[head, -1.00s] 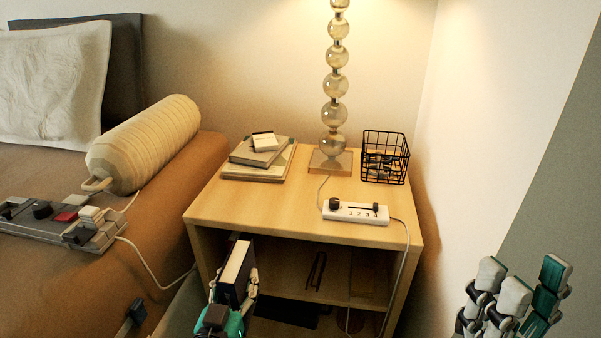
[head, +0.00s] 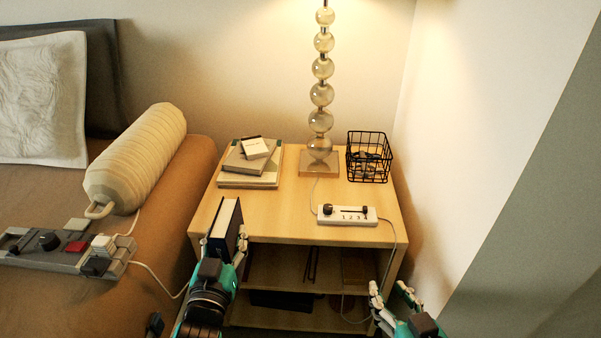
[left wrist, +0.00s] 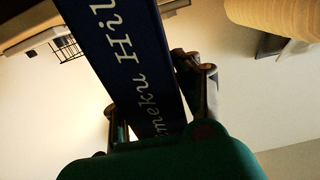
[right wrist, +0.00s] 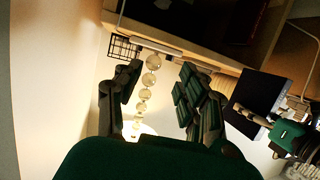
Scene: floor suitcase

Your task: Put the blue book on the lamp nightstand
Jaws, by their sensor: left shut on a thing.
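The blue book (head: 224,226) is dark blue with white page edges. It is held upright in my left gripper (head: 226,250), at the front left edge of the lamp nightstand (head: 290,216). In the left wrist view the blue book (left wrist: 125,60) shows its white lettering between the fingers. The right wrist view also shows the book (right wrist: 262,92). The nightstand bears the lamp (head: 321,94) of stacked glass balls. My right gripper (head: 393,292) is open and empty, low in front of the nightstand's right side. I cannot tell whether the book touches the nightstand.
A stack of books with a small white box (head: 255,148) lies at the back left of the top. A black wire basket (head: 369,158) and a white slider box (head: 347,215) stand on the right. The top's front left and middle are clear. The bed is at left.

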